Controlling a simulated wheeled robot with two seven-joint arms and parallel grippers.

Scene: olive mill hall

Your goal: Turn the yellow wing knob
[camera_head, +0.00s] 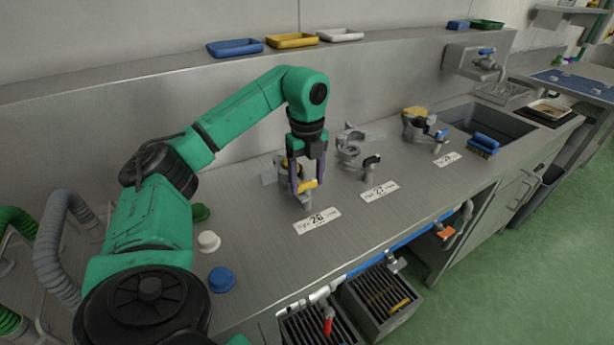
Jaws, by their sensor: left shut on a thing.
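The yellow wing knob (307,185) belongs to a grey fitting on the steel counter, behind the label marked 26. Only a part of the knob shows between the fingers. My left gripper (303,184) points down from above and is shut on the knob, its dark fingers on either side of it. A similar fitting with a black knob (371,161) stands to the right behind label 27. A third fitting with a yellow top (415,111) and a blue part stands further right. My right gripper is not in view.
Green, white (209,241) and blue (221,280) caps lie on the counter left of the gripper. Blue, yellow and white trays sit on the back ledge. A sink (487,122) with a blue brush is at right. Grated drains lie below the front edge.

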